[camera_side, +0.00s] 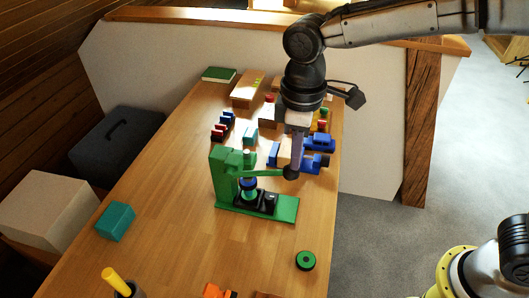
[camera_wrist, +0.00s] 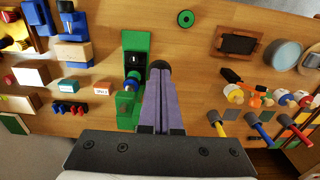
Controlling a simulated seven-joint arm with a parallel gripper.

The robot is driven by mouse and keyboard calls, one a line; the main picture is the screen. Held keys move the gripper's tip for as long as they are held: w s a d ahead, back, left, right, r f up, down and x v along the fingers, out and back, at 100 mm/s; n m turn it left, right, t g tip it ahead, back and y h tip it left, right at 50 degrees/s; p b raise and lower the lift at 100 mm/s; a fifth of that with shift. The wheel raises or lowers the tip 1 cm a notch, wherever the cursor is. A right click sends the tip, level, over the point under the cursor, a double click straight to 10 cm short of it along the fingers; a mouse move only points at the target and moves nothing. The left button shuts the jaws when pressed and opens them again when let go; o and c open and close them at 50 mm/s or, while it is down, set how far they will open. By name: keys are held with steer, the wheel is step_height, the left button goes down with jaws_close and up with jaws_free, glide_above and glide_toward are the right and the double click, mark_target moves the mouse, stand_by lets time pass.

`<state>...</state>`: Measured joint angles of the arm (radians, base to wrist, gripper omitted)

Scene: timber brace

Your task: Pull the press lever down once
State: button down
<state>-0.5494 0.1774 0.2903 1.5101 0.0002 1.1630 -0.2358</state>
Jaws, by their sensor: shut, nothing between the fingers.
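The green press (camera_side: 222,182) stands on the wooden table, with a green base plate, an upright post and a dark block with a blue and green ram. Its green lever arm (camera_side: 268,173) runs roughly level to the right and ends in a dark round knob (camera_side: 291,173). My gripper (camera_side: 294,163) points down with shut, empty fingers. Its tips are at the knob from above; I cannot tell whether they touch. In the wrist view the press (camera_wrist: 133,60) lies left of my fingers (camera_wrist: 160,78), and the knob (camera_wrist: 159,66) shows just beyond the tips.
A teal block (camera_side: 115,221) sits to the left. A green ring (camera_side: 306,260) lies in front. A cup with a yellow-handled tool (camera_side: 117,282) stands at the front left.

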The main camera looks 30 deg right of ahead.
steer(key=shift+f, duration=0.15)
steer(key=shift+s+d+f, duration=0.15)
steer(key=shift+f, duration=0.8)
steer(key=shift+s+d+f, duration=0.1)
steer(key=shift+f, duration=0.9)
step_height(320, 180, up, 14)
stand_by(2.0)
